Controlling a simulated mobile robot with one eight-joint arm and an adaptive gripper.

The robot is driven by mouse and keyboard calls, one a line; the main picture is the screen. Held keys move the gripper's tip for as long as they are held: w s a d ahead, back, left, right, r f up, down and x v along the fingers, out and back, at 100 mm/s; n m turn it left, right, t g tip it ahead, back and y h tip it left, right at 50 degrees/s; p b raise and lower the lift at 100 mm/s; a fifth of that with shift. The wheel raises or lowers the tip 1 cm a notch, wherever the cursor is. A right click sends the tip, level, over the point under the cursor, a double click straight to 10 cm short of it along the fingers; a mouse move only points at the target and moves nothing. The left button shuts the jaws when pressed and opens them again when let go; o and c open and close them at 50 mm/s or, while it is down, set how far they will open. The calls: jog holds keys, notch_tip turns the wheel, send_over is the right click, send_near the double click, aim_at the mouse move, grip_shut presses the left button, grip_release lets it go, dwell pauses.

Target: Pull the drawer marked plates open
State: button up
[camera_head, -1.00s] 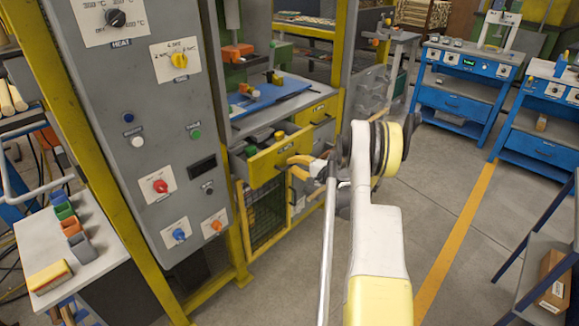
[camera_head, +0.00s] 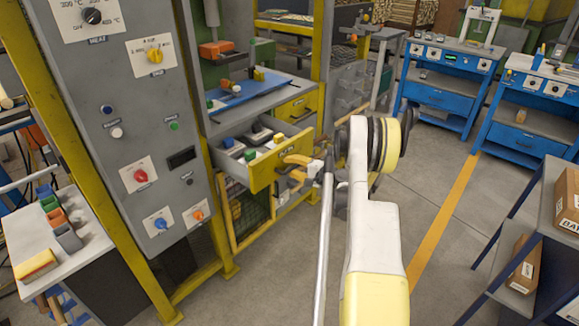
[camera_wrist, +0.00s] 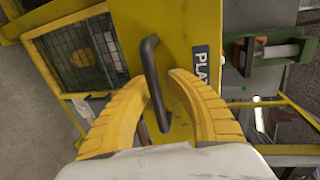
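The yellow-fronted drawer (camera_head: 264,172) stands pulled out from the grey cabinet, with its inside showing. In the wrist view its front (camera_wrist: 188,40) carries a label (camera_wrist: 201,68) of which "PLA" can be read. The dark bar handle (camera_wrist: 152,60) passes between the two yellow fingers of my gripper (camera_wrist: 158,80). The fingers sit close on either side of the handle and appear shut on it. In the head view my gripper (camera_head: 300,172) is at the drawer front. The handle is hard to see there.
Small blocks and dark items lie in the open drawer. Above it is a worktop with a blue plate (camera_head: 245,92), and another yellow drawer (camera_head: 297,108) is shut. A grey control panel (camera_head: 125,120) stands at left. Floor in front is clear up to the dark rack (camera_head: 545,235).

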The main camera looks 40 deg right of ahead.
jog(key=shift+o, duration=0.6)
jog(key=shift+s, duration=0.2)
jog(key=v, duration=1.1)
jog(key=shift+s, duration=0.35)
jog(key=shift+w+r, duration=0.1)
jog(key=shift+r, duration=0.05)
